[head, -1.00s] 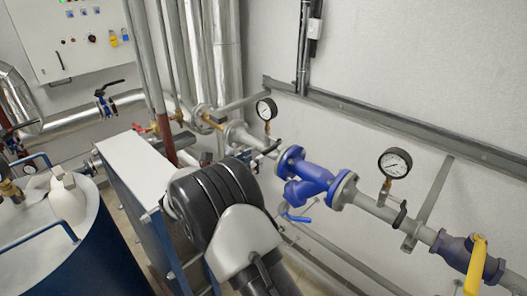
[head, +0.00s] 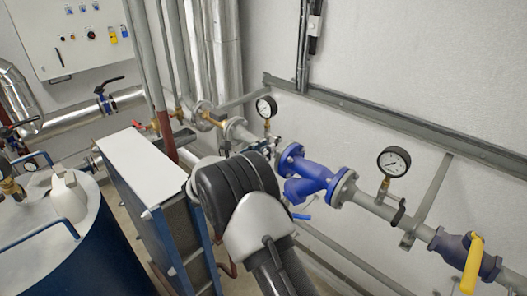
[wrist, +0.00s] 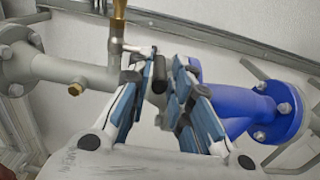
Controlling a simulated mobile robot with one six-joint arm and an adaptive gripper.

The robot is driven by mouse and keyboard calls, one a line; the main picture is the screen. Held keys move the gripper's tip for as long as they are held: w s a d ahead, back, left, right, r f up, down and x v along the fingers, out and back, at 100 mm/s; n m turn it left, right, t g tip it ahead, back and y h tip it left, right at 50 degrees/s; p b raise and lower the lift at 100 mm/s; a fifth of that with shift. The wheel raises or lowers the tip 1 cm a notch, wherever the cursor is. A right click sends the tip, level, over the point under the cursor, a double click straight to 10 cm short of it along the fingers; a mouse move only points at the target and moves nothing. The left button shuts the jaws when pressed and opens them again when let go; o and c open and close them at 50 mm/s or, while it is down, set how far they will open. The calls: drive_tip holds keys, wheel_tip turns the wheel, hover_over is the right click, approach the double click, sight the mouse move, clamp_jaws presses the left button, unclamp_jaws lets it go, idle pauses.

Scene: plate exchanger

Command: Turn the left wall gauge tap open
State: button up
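The left wall gauge (head: 266,107) has a white dial and sits on a short brass stem above the grey pipe in the head view. In the wrist view the stem (wrist: 118,22) rises at upper left, and a thin metal piece runs right from its foot. A short dark handle-like piece (wrist: 159,78), apparently the tap handle, lies between the fingertips. My gripper (wrist: 160,80) has its two blue-and-black fingers spread, one on each side of that piece; contact cannot be made out. In the head view my arm hides most of the gripper.
A blue valve (head: 312,178) on the pipe is close to the right of my gripper. A second gauge (head: 393,162) and a yellow-handled valve (head: 474,262) are further right. A white-topped panel unit (head: 150,165) stands left of my arm.

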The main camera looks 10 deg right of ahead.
clamp_jaws()
idle(0.4)
